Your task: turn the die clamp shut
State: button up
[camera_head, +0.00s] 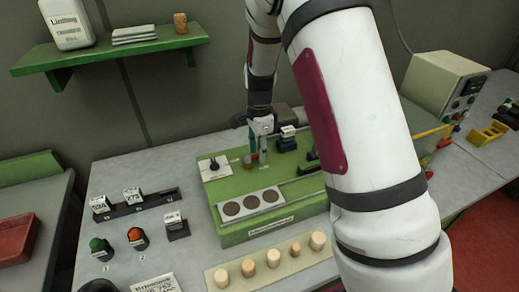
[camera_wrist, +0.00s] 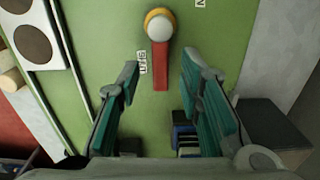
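The green press bed (camera_head: 240,190) stands on the bench in the head view. In the wrist view, a short red lever (camera_wrist: 160,72) with a pale round knob (camera_wrist: 160,25) in a yellow ring lies on the green surface (camera_wrist: 105,35); it looks like the clamp handle. My gripper (camera_wrist: 161,62) is open, with one teal-padded finger on each side of the lever and nothing held. Height above it cannot be told. In the head view my gripper (camera_head: 258,155) points down over the bed's back part, and the lever is hard to make out.
A dark blue block with a white top (camera_head: 288,142) stands right of my gripper. A white strip with brown discs (camera_head: 275,195) lies on the bed. A black rack (camera_head: 150,205) with labelled blocks is left. A cork tray (camera_head: 235,280) is in front.

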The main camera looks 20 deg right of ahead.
notch_tip(320, 180, up, 12)
dwell(0.6)
jog(key=s+a+r+n+t, duration=0.2)
jog(key=s+r+n+t, duration=0.1)
jog(key=s+r+n, duration=0.8)
jog(key=s+a+r+n+t, duration=0.1)
jog(key=s+n, duration=0.6)
jog(key=s, duration=1)
jog(key=shift+s+a+r+t, duration=0.25)
jog(key=shift+a+r+t, duration=0.1)
jog(key=shift+r+t, duration=0.3)
